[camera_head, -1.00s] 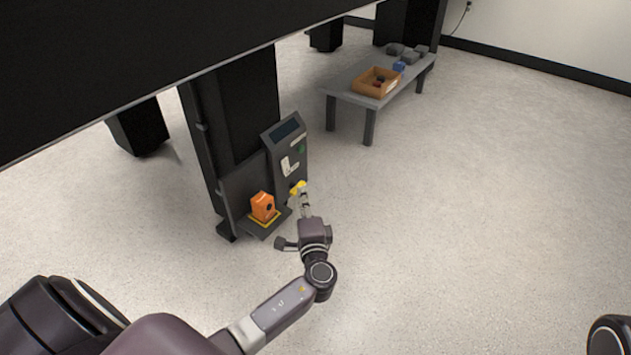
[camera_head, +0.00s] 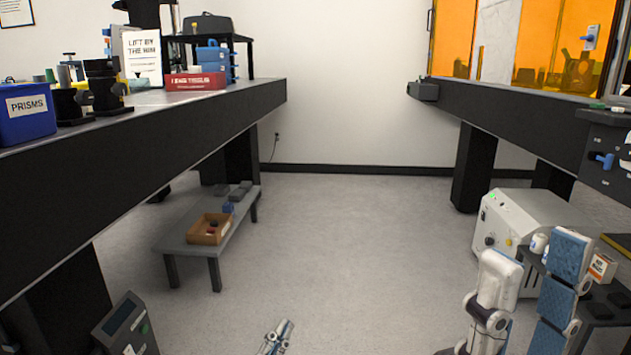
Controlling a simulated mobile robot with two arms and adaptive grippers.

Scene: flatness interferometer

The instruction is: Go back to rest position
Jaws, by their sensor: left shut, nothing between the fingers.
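My left gripper (camera_head: 285,325) shows at the bottom edge of the head view, left of centre. Its fingers are together with nothing between them, over the bare floor. Most of the left arm is below the picture. The grey console (camera_head: 126,326) with a dark display stands to its left, cut off by the bottom edge, and the gripper is apart from it. My right gripper is not in view.
A low grey bench (camera_head: 176,239) holds a wooden box (camera_head: 209,229) and dark blocks. Black optical tables stand left (camera_head: 140,165) and right (camera_head: 500,125). The middle floor is clear.

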